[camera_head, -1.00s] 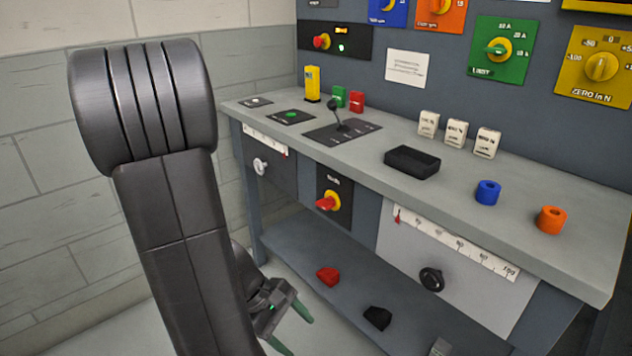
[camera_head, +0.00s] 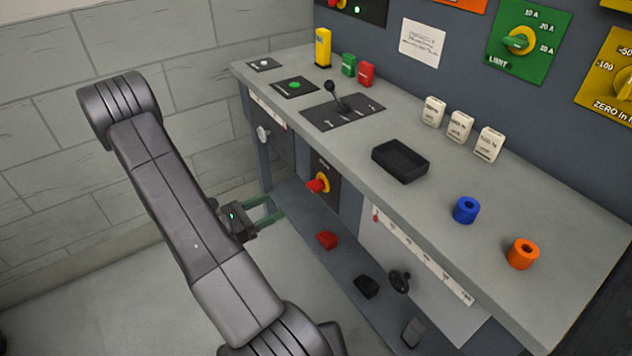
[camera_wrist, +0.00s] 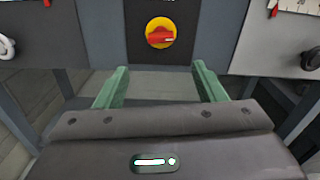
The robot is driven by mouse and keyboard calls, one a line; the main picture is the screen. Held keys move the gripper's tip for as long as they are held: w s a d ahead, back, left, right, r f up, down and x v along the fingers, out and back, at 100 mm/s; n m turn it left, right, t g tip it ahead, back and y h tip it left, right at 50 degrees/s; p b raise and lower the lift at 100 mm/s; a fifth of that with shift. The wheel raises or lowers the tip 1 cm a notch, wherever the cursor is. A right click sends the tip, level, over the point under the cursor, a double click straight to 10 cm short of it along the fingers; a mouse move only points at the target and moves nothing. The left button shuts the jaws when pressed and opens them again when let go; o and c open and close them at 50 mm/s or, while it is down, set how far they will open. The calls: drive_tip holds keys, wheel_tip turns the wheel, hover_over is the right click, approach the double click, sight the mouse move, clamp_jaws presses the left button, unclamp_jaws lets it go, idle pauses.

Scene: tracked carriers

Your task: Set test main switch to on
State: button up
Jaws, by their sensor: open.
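A rotary switch with a red handle on a yellow disc (camera_head: 318,183) sits on a dark panel on the front of the bench. Its label is too small to read. In the wrist view the switch (camera_wrist: 160,33) is ahead, centred above the gap between my fingers, its red handle lying about horizontal. My gripper (camera_head: 279,206) has green fingers and is open and empty, pointing toward the bench front, short of the switch and to its left in the head view. Both fingertips show in the wrist view (camera_wrist: 161,70), apart from the switch.
A white knob (camera_head: 264,134) and a black knob (camera_head: 400,281) flank the switch on the bench front. The bench top (camera_head: 290,125) overhangs it. A red block (camera_head: 327,240) and a black block (camera_head: 367,286) lie on the lower shelf. Floor left of the bench is clear.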

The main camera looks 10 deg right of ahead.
sight(311, 186)
drive_tip(key=x, duration=1.3)
drive_tip(key=shift+d+f, duration=0.1)
drive_tip(key=shift+d, duration=0.15)
drive_tip(key=c, duration=1)
